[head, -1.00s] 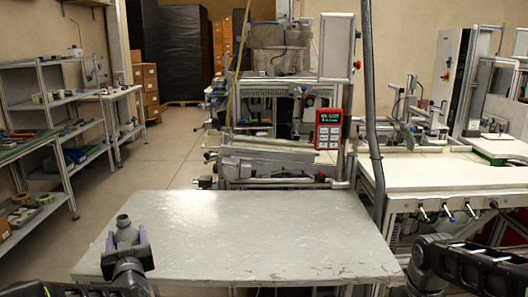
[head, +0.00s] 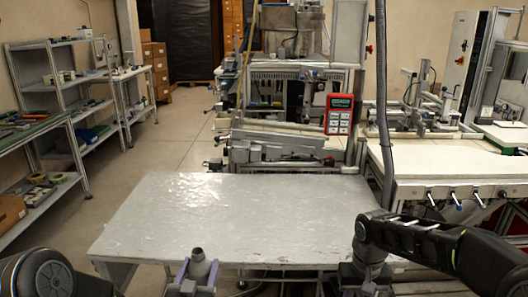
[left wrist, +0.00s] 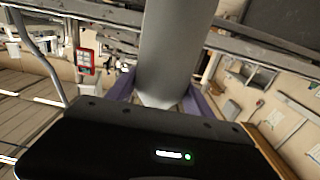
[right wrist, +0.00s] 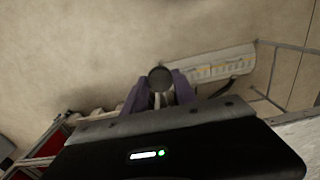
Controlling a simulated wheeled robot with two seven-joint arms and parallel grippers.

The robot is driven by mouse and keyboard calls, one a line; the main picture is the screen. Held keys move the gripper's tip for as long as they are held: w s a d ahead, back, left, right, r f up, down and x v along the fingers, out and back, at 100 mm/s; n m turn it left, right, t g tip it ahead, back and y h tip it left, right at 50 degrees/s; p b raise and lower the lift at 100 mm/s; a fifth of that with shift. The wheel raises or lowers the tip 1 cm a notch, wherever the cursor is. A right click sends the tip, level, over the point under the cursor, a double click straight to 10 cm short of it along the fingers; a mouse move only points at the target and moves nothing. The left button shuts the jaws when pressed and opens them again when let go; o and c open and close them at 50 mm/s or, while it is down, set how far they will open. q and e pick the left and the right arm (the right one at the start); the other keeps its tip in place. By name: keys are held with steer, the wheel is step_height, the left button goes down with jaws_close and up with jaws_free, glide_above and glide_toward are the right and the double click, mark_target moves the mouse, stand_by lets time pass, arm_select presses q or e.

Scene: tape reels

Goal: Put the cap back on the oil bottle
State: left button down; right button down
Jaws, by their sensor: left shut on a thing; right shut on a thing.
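The oil bottle (head: 198,262) is grey with a narrow neck at its top. It stands roughly upright in my left gripper (head: 198,274), low in the head view in front of the table's near edge. In the left wrist view the grey bottle body (left wrist: 175,45) sits between the purple fingers. My right gripper (right wrist: 158,92) is shut on a small dark round cap (right wrist: 160,77), seen in the right wrist view. In the head view my right arm is at the lower right, apart from the bottle; its fingers and the cap cannot be made out there.
A grey worktable (head: 240,215) with a bare, shiny top lies ahead. A red handheld panel (head: 339,114) hangs on the machine behind it. Shelves (head: 70,90) stand at the left, and a white bench (head: 440,165) stands at the right.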

arm_select(q)
steer(key=s+d+f+m+g+h, duration=0.2)
steer(key=s+d+f+m+h, duration=0.1)
steer(key=d, duration=0.4)
steer(key=s+d+f+m+g+h, duration=0.2)
steer(key=s+d+f+m+h, duration=0.1)
steer(key=s+d+m+h, duration=0.2)
steer(key=s+d+h, duration=0.2)
steer(key=d+h, duration=0.1)
steer(key=shift+s+d+f+h, duration=0.2)
steer(key=shift+s+f+h, duration=0.1)
steer(key=shift+f, duration=0.05)
arm_select(e)
steer(key=s+a+r+n, duration=0.1)
steer(key=a+r+n, duration=0.2)
steer(key=a, duration=0.9)
steer(key=s+a+r+n, duration=0.1)
steer(key=a+r+n, duration=0.3)
steer(key=a+r, duration=0.4)
steer(key=a, duration=0.4)
steer(key=shift+s+r, duration=0.2)
steer(key=shift+s, duration=0.15)
steer(key=shift+a+n, duration=0.15)
steer(key=shift+n, duration=0.15)
